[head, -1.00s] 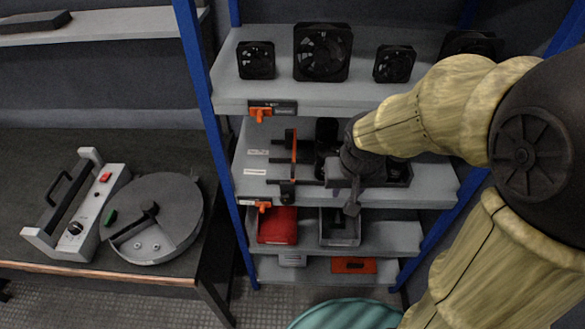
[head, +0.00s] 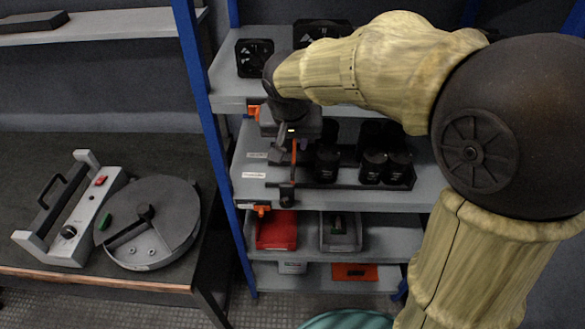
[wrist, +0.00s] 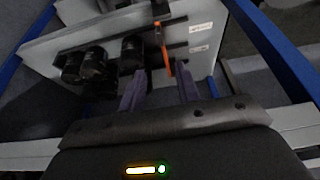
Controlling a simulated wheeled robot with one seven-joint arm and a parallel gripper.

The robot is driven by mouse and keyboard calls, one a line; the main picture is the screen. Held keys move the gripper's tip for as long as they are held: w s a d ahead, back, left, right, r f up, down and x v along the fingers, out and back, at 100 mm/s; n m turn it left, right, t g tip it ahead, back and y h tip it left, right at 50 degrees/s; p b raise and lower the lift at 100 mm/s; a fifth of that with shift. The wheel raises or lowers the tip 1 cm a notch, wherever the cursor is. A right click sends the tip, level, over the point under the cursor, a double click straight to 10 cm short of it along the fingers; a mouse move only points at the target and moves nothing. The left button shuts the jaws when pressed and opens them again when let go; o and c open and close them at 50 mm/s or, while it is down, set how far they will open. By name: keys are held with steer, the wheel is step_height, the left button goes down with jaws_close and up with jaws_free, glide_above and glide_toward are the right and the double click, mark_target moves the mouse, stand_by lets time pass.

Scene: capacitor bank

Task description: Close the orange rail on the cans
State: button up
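The orange rail (head: 294,157) is a thin upright bar at the left end of the black can tray (head: 330,185) on the middle shelf. Several black cans (head: 373,166) stand in the tray to its right, the nearest close beside the rail. My gripper (head: 284,157) is at the rail, pointing down toward the shelf. In the wrist view my gripper (wrist: 161,72) is open, and the orange rail (wrist: 166,62) shows between its two fingers. I cannot tell whether either finger touches it. My wrist hides the rail's upper part in the head view.
Fans (head: 254,58) stand on the shelf above, close over my arm. A red bin (head: 277,230) and a grey bin (head: 341,232) sit on the shelf below. Blue posts (head: 205,120) bound the rack. A workbench with a round device (head: 150,222) is at left.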

mark_target(293, 169)
steer(key=b+x, duration=0.1)
steer(key=x, duration=1.5)
steer(key=shift+s, duration=0.1)
jaws_close()
